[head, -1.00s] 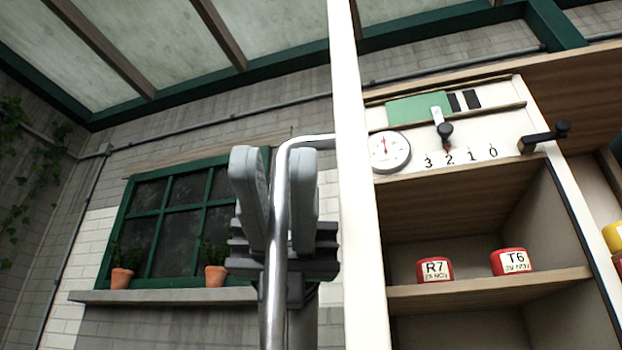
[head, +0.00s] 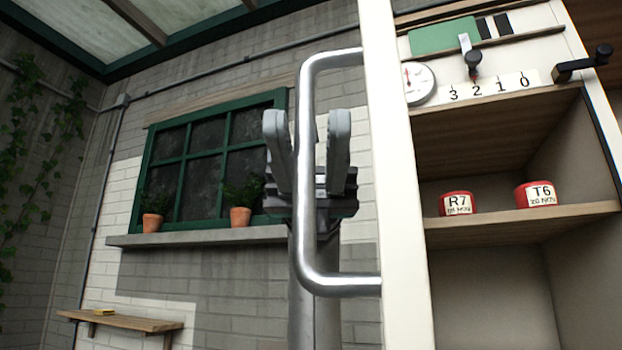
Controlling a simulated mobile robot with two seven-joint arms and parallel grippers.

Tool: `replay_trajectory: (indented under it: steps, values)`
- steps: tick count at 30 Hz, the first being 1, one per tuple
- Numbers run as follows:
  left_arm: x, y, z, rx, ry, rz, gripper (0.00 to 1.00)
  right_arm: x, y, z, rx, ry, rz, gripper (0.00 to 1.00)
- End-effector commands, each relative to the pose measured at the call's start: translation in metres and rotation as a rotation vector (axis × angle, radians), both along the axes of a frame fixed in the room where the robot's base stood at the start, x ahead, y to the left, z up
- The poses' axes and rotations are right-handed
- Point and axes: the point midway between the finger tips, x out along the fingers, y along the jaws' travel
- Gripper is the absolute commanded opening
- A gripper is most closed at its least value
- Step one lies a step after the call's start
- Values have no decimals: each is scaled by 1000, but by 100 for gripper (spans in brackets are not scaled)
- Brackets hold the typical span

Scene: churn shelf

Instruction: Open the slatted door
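The door (head: 392,150) shows nearly edge-on as a pale upright strip, and the cabinet interior is visible to its right. Its slats cannot be made out. A bent metal bar handle (head: 306,180) stands out from its left side. My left gripper (head: 308,130) points up, with one grey finger on each side of the bar in the picture. Gaps show between the bar and both fingers, so it is open. The bar hides part of the gripper body; whether the bar is truly between the fingers in depth I cannot tell. My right gripper is out of view.
Red tins R7 (head: 457,204) and T6 (head: 536,195) stand on a cabinet shelf (head: 520,226). Above are a gauge (head: 417,83) and a black-knobbed lever (head: 587,64). Potted plants (head: 240,216) stand on the window sill; a small wall shelf (head: 122,322) is lower left.

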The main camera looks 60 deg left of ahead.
Motion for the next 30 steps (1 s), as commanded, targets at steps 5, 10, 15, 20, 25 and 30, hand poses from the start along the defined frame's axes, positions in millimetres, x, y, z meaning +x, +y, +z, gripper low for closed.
replay_trajectory:
  steps: [5,10,15,20,25,30]
  values:
    - [18,31,2,-4,3,1,27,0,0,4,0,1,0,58]
    - [34,56,2,-3,2,1,27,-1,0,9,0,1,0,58]
    - [46,77,2,-3,2,1,27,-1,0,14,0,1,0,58]
    - [53,88,1,-2,0,1,27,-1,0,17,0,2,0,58]
    - [56,93,0,-1,0,1,27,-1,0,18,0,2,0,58]
    - [56,93,0,-1,-1,0,27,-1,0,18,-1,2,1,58]
